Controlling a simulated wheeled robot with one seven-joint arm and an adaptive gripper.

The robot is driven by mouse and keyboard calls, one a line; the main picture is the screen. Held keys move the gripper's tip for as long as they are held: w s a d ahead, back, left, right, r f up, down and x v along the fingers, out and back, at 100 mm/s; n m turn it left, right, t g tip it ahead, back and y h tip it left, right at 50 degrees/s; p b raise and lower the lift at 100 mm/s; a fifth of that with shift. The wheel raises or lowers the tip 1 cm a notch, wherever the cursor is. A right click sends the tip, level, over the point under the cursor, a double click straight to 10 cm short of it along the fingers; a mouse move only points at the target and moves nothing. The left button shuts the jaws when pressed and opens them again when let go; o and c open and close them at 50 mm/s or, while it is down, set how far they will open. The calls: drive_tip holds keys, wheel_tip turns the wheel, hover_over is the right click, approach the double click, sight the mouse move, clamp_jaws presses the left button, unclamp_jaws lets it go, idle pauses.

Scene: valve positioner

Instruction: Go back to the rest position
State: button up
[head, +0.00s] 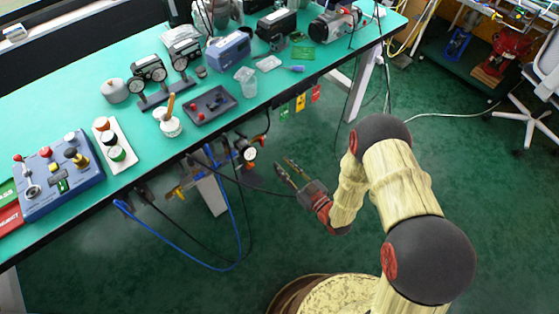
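My gripper (288,172) is at the middle of the head view, in front of and below the near edge of the green bench. Its two fingers are spread apart with a gap between them, and nothing shows between them. My arm comes in from the lower right and bends at the elbow, with the wrist pointing up and left. The gripper appears apart from the bench, over the green floor.
The green bench (90,95) runs along the left and carries a blue control box (75,190), a dark tray (210,104) and a blue-grey unit (229,48). A gauge (250,153) and hoses hang below its edge.

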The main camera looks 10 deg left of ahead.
idle(0.6)
wheel_tip(320, 180, down, 11)
drive_tip(key=s+d+g+h, duration=0.2)
drive_tip(key=d+g+h, duration=0.1)
drive_tip(key=h, duration=0.1)
drive_tip(key=s+d+f+m+g+h, duration=0.2)
drive_tip(key=s+d+f+g+h, duration=0.15)
drive_tip(key=d+h, duration=0.4)
drive_tip(key=s+d+r+m+g+h+p, duration=0.2)
drive_tip(key=d+r+m+g, duration=0.1)
drive_tip(key=d+r, duration=0.95)
drive_tip(key=s+d+r+m+t+p, duration=0.1)
drive_tip(key=s+r, duration=0.3)
drive_tip(key=r, duration=1)
drive_tip(key=s+d+r+m+t+p, duration=0.1)
drive_tip(key=s+r, duration=0.4)
drive_tip(key=r, duration=1)
drive_tip(key=s+d+r+m+t+p, duration=0.1)
drive_tip(key=s+r+m+p, duration=0.2)
drive_tip(key=r, duration=1.2)
drive_tip(key=shift+s+d+r, duration=0.25)
drive_tip(key=shift+s+d, duration=0.15)
drive_tip(key=shift+s, duration=0.6)
